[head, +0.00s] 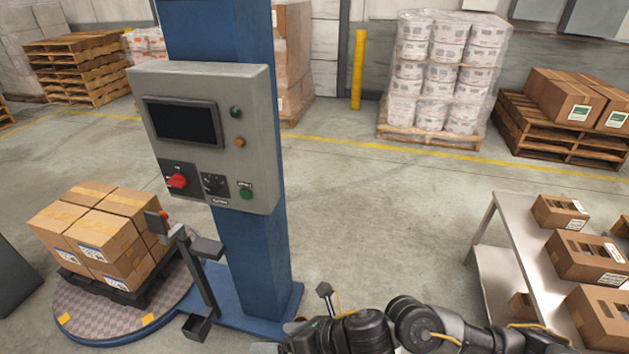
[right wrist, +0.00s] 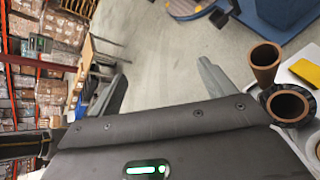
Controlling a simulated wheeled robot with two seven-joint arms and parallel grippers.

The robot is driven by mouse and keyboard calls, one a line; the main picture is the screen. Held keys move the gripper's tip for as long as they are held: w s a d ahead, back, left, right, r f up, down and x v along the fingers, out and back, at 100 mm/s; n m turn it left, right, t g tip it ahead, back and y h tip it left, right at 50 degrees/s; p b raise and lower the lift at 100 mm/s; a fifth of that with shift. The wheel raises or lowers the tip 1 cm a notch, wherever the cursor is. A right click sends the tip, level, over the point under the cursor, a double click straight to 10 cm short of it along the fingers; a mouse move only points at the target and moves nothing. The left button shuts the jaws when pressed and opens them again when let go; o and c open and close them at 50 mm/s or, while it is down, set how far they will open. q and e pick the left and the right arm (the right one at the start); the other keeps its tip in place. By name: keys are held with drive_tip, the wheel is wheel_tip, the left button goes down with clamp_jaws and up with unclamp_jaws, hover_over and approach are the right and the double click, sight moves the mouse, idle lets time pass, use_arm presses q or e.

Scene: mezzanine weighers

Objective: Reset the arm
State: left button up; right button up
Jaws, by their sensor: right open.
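My right arm comes in along the bottom right of the head view. Its gripper (head: 290,344) is low at the bottom centre, partly cut off by the frame edge, in front of the blue column's foot. In the right wrist view the two grey fingers of the gripper (right wrist: 165,85) stand wide apart. Only bare floor shows between them, so it is open and empty. My left arm and gripper are not in view.
A grey control panel (head: 205,135) hangs on a blue column (head: 255,255). Left of it, cartons (head: 105,230) sit on a round turntable (head: 110,332). A metal table (head: 510,240) with cartons stands right. Brown tubes (right wrist: 264,64) show close by. Open floor (head: 390,220) lies between.

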drive_tip(key=w+d+m+t+h, duration=0.35)
drive_tip(key=d+m+t, duration=0.4)
drive_tip(key=m, duration=1.45)
drive_tip(key=s+d+f+m+g+h, duration=0.3)
drive_tip(key=s+d+f+m+h, duration=0.15)
drive_tip(key=s+d+m, duration=0.6)
drive_tip(key=s+d+f+m+g+h, duration=0.4)
drive_tip(key=d+m, duration=0.4)
drive_tip(key=d, duration=0.5)
drive_tip(key=s+f+g+b, duration=0.1)
drive_tip(key=s+f+b, duration=0.2)
drive_tip(key=f, duration=2.6)
drive_tip(key=s+d+f+g+b, duration=0.1)
drive_tip(key=s+d+f+b, duration=0.1)
drive_tip(key=s+f, duration=1.5)
wheel_tip(320, 180, down, 3)
drive_tip(key=shift+d+r+y+b, duration=0.1)
drive_tip(key=shift+d+y+b, duration=0.2)
drive_tip(key=shift+d, duration=0.3)
